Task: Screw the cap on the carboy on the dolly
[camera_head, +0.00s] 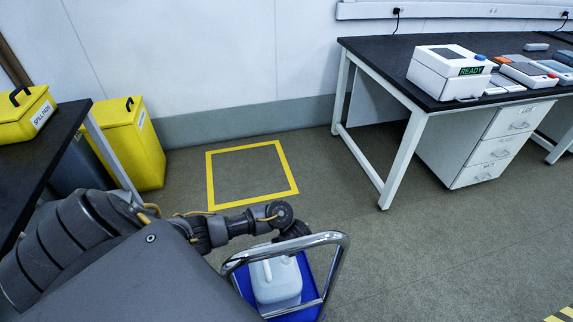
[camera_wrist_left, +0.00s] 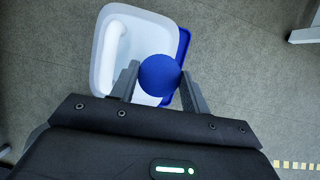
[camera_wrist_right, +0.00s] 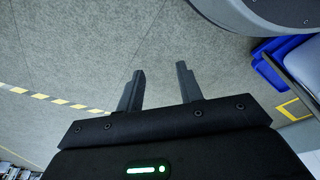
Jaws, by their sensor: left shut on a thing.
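The white carboy (camera_head: 276,282) stands on the blue dolly (camera_head: 304,290), inside its chrome handle (camera_head: 338,262). In the left wrist view the carboy (camera_wrist_left: 145,38) shows its white handle at the left. My left gripper (camera_wrist_left: 159,70) is shut on the round blue cap (camera_wrist_left: 160,78), which appears over the carboy's right side. The cap hides the carboy's neck, so I cannot tell whether they touch. In the head view my left gripper is mostly hidden behind its wrist and the dolly handle. My right gripper (camera_wrist_right: 158,80) is open and empty over the floor, left of the dolly (camera_wrist_right: 268,62) in its own view.
A yellow floor square (camera_head: 253,203) lies empty beyond the dolly. A black-topped bench (camera_head: 395,62) with instruments stands at the back right. At the left are a yellow bin (camera_head: 135,145) and a dark table (camera_head: 45,150) with a yellow spill box (camera_head: 22,115).

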